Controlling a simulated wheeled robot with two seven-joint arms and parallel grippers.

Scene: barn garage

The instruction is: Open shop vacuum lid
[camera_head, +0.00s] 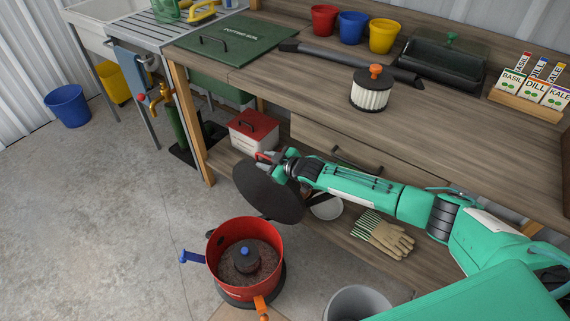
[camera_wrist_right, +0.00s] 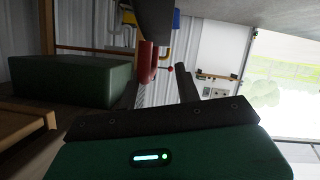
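The shop vacuum's red drum (camera_head: 222,272) stands open on the floor, with a blue latch (camera_head: 192,257) at left and an orange latch (camera_head: 261,305) in front. A dark motor or float piece (camera_head: 246,255) shows inside. The round black lid (camera_head: 266,195) is raised and steeply tilted above the drum's back rim; whether it touches the rim is unclear. My right gripper (camera_head: 268,158) is at the lid's upper edge beside a red part. In the wrist view its fingers (camera_wrist_right: 160,90) are apart, with a red part (camera_wrist_right: 148,62) just beyond them. My left gripper is not seen.
The wooden workbench (camera_head: 250,79) and its lower shelf lie behind my arm. A red and white toolbox (camera_head: 252,137), gloves (camera_head: 384,236) and a grey bucket (camera_head: 357,303) are near the arm.

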